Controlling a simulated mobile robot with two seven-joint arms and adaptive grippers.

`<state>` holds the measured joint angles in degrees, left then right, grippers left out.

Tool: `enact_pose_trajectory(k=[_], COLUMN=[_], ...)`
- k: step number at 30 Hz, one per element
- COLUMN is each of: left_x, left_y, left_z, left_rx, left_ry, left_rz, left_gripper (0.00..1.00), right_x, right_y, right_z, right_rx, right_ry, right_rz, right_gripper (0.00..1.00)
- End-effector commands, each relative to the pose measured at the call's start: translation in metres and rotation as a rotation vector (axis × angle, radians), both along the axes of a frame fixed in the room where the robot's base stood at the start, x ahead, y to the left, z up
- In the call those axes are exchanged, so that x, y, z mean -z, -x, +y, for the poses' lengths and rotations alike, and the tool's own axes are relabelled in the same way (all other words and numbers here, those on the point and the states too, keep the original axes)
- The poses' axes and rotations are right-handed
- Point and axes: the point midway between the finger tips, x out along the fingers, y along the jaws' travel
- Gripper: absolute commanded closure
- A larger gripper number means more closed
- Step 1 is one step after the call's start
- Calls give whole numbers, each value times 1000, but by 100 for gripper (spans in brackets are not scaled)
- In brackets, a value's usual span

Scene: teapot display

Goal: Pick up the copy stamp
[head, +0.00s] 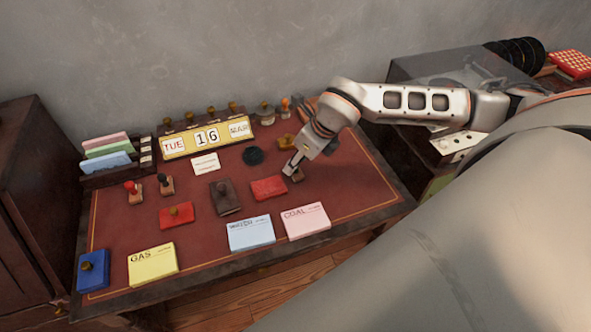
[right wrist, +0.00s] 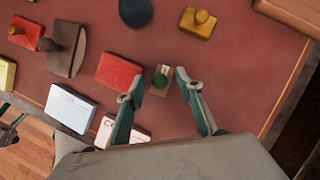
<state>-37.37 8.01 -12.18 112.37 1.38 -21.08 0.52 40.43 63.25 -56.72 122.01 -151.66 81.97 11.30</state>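My right gripper (head: 291,169) reaches down from the right onto the red desk top. In the right wrist view its two fingers (right wrist: 157,82) are apart, with a small wooden stamp (right wrist: 160,80) between their tips. This stamp has a dark greenish knob and a tan base. Clear gaps to the fingers show on both sides. In the head view the stamp (head: 298,176) is partly hidden by the gripper. No lettering is readable on it, so I cannot tell from the frames whether it is the copy stamp. My left gripper is not seen in the head view.
A red pad (head: 269,187) lies just left of the gripper; a yellow stamp block (head: 286,143) stands behind. Two stamps (head: 135,192) stand at left. The coal (head: 305,221), water (head: 251,233) and gas (head: 152,264) cards lie along the front. A calendar (head: 207,139) stands behind.

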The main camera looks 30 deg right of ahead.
Motion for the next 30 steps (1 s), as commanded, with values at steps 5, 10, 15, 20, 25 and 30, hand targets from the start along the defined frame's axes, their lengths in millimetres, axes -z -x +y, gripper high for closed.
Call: enact_pose_trajectory(k=[5,10,15,20,25,30], left_x=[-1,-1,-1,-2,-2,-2], left_y=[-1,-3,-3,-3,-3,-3], left_z=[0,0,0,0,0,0], left_rx=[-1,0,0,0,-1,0], left_ry=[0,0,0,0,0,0], left_rz=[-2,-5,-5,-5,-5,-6], left_gripper=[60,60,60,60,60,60], right_x=[12,12,12,12,12,6], right_y=[-5,-5,-5,-5,-5,-6], right_z=[2,2,2,2,2,2], right_rx=[0,-1,-1,-1,-1,0], right_ry=[-1,-1,-1,-1,0,0], right_rz=[-1,-1,-1,-1,-1,-1], right_gripper=[64,64,98,100,100,100])
